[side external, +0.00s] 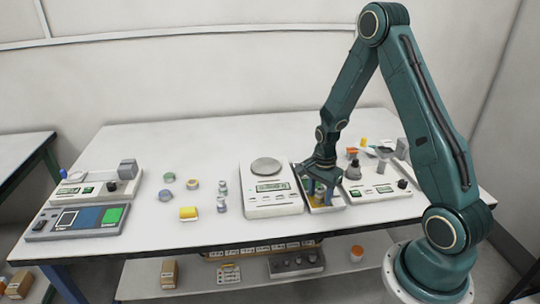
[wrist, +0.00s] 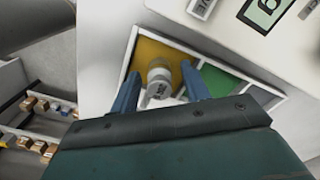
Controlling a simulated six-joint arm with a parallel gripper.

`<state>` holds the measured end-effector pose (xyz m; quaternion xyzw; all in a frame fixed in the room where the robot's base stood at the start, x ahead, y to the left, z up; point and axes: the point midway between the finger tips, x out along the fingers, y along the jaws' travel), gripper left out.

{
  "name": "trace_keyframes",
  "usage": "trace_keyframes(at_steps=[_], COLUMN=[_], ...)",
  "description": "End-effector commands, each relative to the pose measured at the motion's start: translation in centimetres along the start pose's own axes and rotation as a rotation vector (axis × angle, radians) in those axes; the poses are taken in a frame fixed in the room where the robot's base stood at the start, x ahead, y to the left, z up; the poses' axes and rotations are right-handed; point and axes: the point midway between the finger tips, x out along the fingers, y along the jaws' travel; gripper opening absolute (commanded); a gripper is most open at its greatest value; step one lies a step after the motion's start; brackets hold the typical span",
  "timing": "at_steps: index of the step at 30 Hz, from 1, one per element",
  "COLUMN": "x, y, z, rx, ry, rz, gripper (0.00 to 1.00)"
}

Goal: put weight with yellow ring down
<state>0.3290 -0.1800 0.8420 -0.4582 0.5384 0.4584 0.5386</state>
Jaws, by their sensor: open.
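A small grey-white weight (wrist: 159,82) stands in the yellow compartment (wrist: 172,52) of a shallow white-rimmed tray (side external: 338,208). I cannot make out a yellow ring on it in the wrist view. My gripper (wrist: 160,72) is open, with one blue finger on each side of the weight and gaps between. In the side external view my gripper (side external: 319,190) reaches down into the tray and mostly hides the weight. A green compartment (wrist: 228,86) lies to the right of the yellow one in the wrist view.
A balance with a round pan (side external: 266,167) stands left of the tray, and another device (side external: 378,189) stands right. Several small weights (side external: 192,184) and a yellow cylinder (side external: 188,214) are on the table further left. A panel (side external: 78,221) is at far left.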

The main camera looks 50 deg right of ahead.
Motion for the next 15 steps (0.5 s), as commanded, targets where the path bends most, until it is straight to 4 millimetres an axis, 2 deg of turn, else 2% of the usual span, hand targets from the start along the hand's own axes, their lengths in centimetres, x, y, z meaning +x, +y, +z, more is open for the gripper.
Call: trace_keyframes(at_steps=[8, 15], x=[-0.9, -3.2], y=[-0.1, -0.1], z=[0.0, 0.0], rx=[0.000, 0.000], ry=[0.001, 0.001], rz=[-0.003, -0.004], gripper=[0.46, 0.46])
